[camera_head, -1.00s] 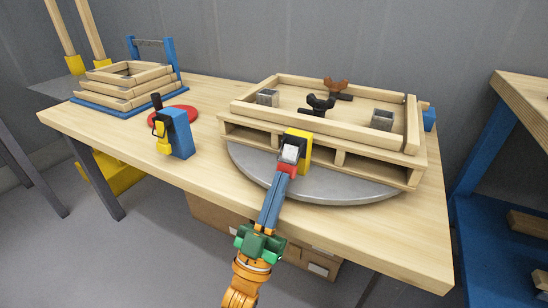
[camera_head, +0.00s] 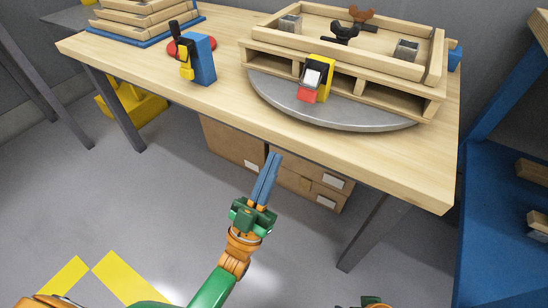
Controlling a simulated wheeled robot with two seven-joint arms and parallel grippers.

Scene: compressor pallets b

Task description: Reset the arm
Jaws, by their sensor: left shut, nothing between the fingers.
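My left gripper (camera_head: 275,156) is shut and empty. Its blue fingers point up and away, in front of the table's front edge, with the floor and cardboard boxes behind them. A small yellow and black device (camera_head: 318,76) with a pale face and a red lower part stands on the grey round plate (camera_head: 395,124), against the front of the wooden pallet. The gripper is well clear of it. Of my right arm, only a green and orange bit (camera_head: 372,302) shows at the bottom edge; its fingers cannot be made out.
The wooden pallet frame (camera_head: 365,66) holds grey blocks, a black part (camera_head: 344,33) and a brown part. A blue and yellow tool (camera_head: 201,60) stands by a red disc on the wooden table (camera_head: 235,89). Boxes (camera_head: 233,143) lie beneath. A blue rack is on the right.

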